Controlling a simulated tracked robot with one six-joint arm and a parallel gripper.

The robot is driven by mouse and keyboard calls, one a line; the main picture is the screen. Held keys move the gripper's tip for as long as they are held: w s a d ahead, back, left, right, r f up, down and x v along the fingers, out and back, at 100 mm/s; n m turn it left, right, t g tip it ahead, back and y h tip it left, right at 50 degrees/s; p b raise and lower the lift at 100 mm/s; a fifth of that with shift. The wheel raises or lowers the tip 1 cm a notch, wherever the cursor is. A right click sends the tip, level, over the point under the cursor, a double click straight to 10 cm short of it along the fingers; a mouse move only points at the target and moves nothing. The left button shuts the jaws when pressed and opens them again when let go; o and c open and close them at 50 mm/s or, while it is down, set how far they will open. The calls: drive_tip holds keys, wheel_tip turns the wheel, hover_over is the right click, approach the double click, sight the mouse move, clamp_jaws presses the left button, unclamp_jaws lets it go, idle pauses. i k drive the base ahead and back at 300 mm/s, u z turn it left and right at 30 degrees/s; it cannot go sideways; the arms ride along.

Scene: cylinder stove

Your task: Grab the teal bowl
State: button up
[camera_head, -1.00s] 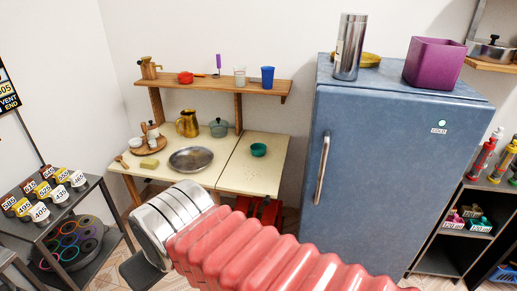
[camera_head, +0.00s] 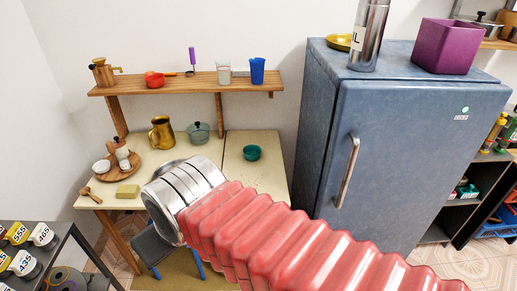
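The teal bowl (camera_head: 251,153) is small and sits on the right part of the cream table (camera_head: 265,183). It stands clear of other things. My arm, with a red ribbed sleeve and a silver end section, crosses the lower middle of the view and points toward the table. The silver section lies to the left of the bowl in the picture and covers part of the table. My gripper's fingers do not show.
A silver plate (camera_head: 170,168) is partly hidden behind my arm. A gold pitcher (camera_head: 161,133) and a grey-green pot (camera_head: 198,133) stand farther back. A wooden shelf (camera_head: 190,84) hangs above. A blue fridge (camera_head: 405,150) stands right of the table.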

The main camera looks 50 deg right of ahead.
sight(252, 153)
drive_tip(key=z, duration=0.3)
drive_tip(key=i, duration=0.85)
drive_tip(key=z, duration=0.35)
